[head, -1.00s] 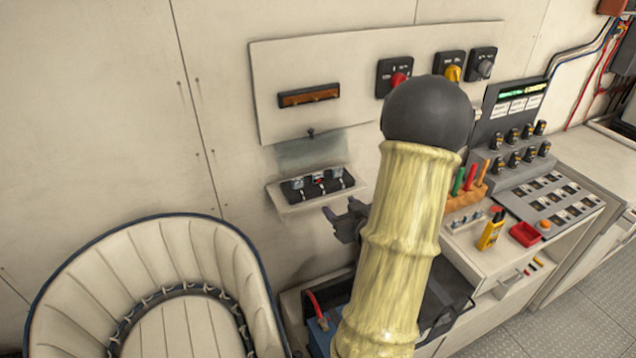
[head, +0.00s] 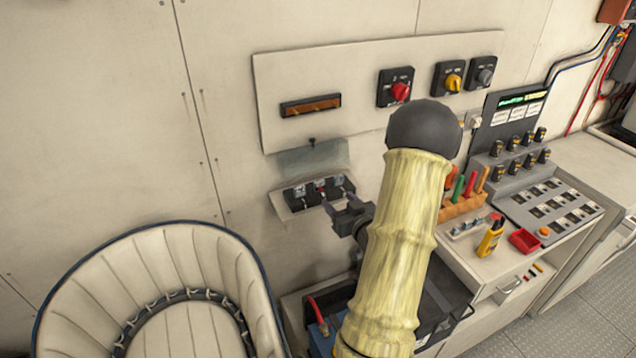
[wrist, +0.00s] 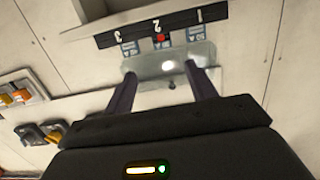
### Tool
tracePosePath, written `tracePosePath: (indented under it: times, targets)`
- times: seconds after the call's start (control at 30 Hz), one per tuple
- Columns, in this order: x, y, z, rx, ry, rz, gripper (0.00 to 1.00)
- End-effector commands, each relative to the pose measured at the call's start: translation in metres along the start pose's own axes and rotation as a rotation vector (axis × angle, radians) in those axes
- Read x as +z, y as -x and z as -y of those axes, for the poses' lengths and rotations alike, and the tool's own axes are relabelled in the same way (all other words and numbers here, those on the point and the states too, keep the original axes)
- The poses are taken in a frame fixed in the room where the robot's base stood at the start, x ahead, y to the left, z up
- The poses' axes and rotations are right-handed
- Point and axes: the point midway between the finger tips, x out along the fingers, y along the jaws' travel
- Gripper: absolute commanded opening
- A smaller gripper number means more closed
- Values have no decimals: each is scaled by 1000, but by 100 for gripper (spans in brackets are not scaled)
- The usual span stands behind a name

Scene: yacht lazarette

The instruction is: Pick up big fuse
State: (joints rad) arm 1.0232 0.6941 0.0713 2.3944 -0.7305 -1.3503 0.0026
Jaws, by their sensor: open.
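A fuse block (head: 318,190) on a small wall ledge holds a row of three pale fuses with a red spot near the middle one. In the wrist view the fuse block (wrist: 160,27) is inverted, its positions numbered 3, 2, 1 from left to right, the red spot at 2. I cannot tell which fuse is the big one. My gripper (head: 338,207) is open and empty, just in front of and right of the block. Its fingers in the wrist view (wrist: 164,80) point towards the block and appear apart from the fuses.
A clear cover (head: 312,157) stands raised above the block. A wall panel (head: 350,75) with rotary switches is above. A cream seat (head: 170,275) is at the lower left.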

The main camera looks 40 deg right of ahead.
Motion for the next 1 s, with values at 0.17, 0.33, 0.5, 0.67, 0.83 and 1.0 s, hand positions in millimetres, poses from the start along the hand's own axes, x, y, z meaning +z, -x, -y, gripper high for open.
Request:
tracePosePath:
  times: [0.17, 0.33, 0.5, 0.67, 0.83, 1.0]
  targets:
    - [-3, -32, 1, -2, -1, 0, 56]
    - [-2, -53, 3, -5, 0, 1, 56]
    - [0, -57, 4, -6, 1, 0, 56]
    - [0, -57, 4, -6, 1, 0, 56]
    - [-3, -64, 5, -7, 0, 1, 56]
    - [-6, -83, 9, -6, 0, 2, 56]
